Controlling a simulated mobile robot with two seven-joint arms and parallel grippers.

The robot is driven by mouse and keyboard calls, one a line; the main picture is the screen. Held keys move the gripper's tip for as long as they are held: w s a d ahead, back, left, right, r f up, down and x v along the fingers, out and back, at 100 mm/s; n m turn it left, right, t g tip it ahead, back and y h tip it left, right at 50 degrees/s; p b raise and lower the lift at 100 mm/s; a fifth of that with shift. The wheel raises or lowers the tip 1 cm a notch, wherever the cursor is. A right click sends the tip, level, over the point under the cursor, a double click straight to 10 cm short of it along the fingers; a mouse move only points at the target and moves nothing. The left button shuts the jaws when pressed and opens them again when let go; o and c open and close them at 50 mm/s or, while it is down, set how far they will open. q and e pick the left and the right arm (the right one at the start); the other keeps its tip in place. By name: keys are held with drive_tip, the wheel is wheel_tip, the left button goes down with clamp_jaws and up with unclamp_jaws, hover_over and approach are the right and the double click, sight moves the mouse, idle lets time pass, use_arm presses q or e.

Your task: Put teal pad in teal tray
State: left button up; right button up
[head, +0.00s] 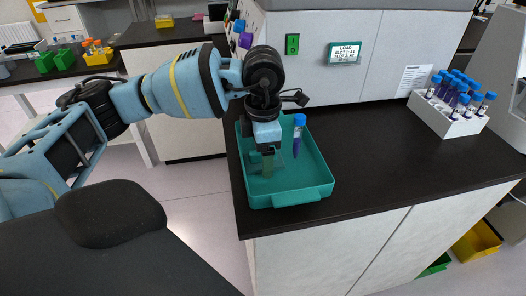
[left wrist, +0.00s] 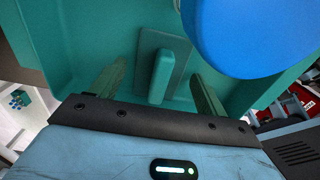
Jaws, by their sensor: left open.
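The teal tray (head: 318,190) sits on the black counter near its left end. In the left wrist view, its wall (left wrist: 55,35) surrounds the teal pad (left wrist: 163,75), a flat plate with a raised grip, which appears to lie on the tray floor. My left gripper (head: 267,172) points down into the tray from above. In the left wrist view, its open fingers (left wrist: 157,85) are on either side of the pad's grip, with visible gaps. The pad is mostly hidden by the gripper in the head view. My right gripper is not in view.
A blue-capped tube (head: 299,135) stands in the tray just right of my left gripper; its cap (left wrist: 240,35) looms close in the left wrist view. A white rack (head: 446,118) of several blue-capped tubes stands at the right. The counter between is clear. The machine front rises behind.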

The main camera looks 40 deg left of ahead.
use_arm(q)
wheel_tip(320, 180, up, 12)
idle(0.5)
idle(0.5)
